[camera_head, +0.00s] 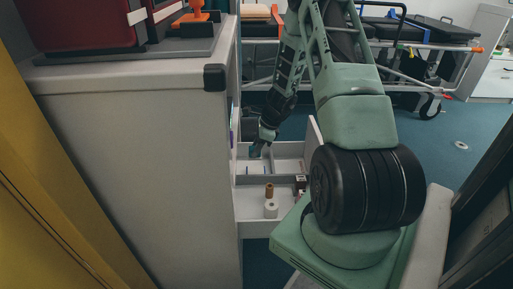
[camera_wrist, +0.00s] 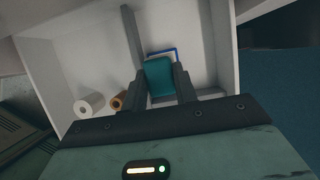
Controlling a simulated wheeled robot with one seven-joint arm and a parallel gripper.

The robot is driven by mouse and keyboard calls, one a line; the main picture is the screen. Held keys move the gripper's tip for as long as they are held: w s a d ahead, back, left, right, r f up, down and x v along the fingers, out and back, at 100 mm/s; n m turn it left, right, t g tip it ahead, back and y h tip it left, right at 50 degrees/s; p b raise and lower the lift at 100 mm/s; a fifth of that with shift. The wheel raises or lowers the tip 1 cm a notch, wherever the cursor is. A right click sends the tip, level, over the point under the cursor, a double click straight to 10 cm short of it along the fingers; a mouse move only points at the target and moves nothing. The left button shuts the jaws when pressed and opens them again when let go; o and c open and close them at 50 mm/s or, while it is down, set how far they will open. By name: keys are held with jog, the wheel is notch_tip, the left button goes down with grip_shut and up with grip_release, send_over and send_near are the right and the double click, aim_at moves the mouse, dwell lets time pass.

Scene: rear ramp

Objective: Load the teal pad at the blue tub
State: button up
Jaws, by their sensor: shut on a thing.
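My gripper (camera_wrist: 161,84) is shut on the teal pad (camera_wrist: 160,76), which sits between its two fingers in the wrist view. In the head view my gripper (camera_head: 259,147) is over the far part of an open white drawer (camera_head: 248,216) with compartments. Just beyond the pad, in the wrist view, a blue-edged, pale thing (camera_wrist: 163,52) shows in the drawer. The pad hides part of it, and I cannot tell whether it is the blue tub. No other blue tub is clear in either view.
A white roll (camera_wrist: 88,105) and a brown roll (camera_wrist: 118,101) are in the drawer's near compartment. A divider (camera_wrist: 132,38) crosses the drawer. A pale cabinet (camera_head: 140,160) stands left of it. A stretcher (camera_head: 410,38) is at the back, with open floor before it.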

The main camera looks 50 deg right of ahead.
aim_at(257, 159)
jog(key=f+b, duration=0.4)
jog(key=f, duration=0.1)
jog(key=shift+s+d, duration=0.15)
jog(key=shift+d, duration=0.05)
jog(key=shift+f+b, duration=0.4)
jog(key=shift+b, duration=0.1)
jog(key=shift+f, duration=0.6)
dwell(1.8)
jog(key=shift+r+p, duration=3.15)
jog(key=shift+r, duration=0.4)
jog(key=shift+r, duration=0.1)
